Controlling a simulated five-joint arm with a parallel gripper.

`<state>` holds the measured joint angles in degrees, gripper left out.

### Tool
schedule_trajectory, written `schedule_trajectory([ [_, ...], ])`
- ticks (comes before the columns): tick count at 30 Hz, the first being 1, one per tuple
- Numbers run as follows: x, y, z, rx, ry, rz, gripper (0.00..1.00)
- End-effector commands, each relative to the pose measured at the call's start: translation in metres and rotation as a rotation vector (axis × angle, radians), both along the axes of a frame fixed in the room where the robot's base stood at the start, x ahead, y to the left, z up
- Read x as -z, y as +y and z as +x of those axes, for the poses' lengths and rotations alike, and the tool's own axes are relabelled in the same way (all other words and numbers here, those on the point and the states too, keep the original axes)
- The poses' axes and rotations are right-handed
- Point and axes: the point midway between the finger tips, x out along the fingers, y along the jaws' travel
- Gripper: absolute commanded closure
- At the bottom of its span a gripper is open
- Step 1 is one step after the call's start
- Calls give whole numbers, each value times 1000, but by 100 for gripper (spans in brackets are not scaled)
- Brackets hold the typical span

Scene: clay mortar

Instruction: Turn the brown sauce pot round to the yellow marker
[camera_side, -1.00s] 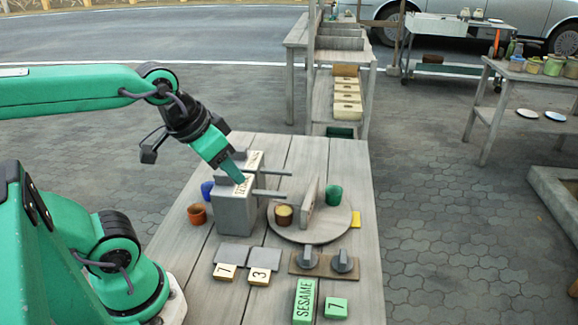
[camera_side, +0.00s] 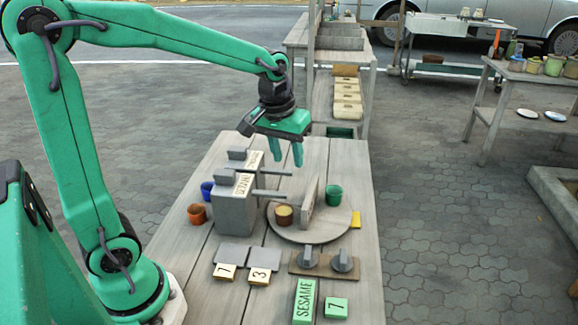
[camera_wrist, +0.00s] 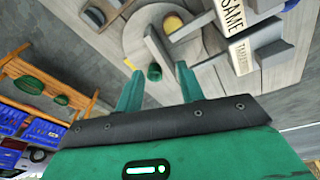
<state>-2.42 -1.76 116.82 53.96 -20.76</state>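The brown sauce pot (camera_side: 283,216), with a yellowish top, stands on the left part of a round grey turntable (camera_side: 312,236). The yellow marker (camera_side: 356,220) lies on the table at the turntable's right edge. An upright divider (camera_side: 307,208) stands across the turntable between the brown pot and a green pot (camera_side: 334,196). My gripper (camera_side: 287,160) points down, open and empty, above the far side of the turntable. In the wrist view my gripper (camera_wrist: 160,78) has its fingers apart, with the green pot (camera_wrist: 154,72) beyond them; the yellow top of the brown pot (camera_wrist: 172,25) shows higher up.
Grey boxes (camera_side: 236,214) with labels and protruding bars stand left of the turntable. Orange (camera_side: 197,214) and blue (camera_side: 207,190) pots stand farther left. The table's right strip is mostly clear.

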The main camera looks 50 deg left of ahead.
Motion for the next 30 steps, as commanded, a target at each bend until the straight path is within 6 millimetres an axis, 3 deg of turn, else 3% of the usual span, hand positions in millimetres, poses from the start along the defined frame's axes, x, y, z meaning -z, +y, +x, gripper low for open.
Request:
schedule_trajectory([
  [15,78,13,73,-209,158,-29,62],
  [21,96,16,85,-250,185,-32,62],
  [30,99,16,86,-257,190,-33,62],
])
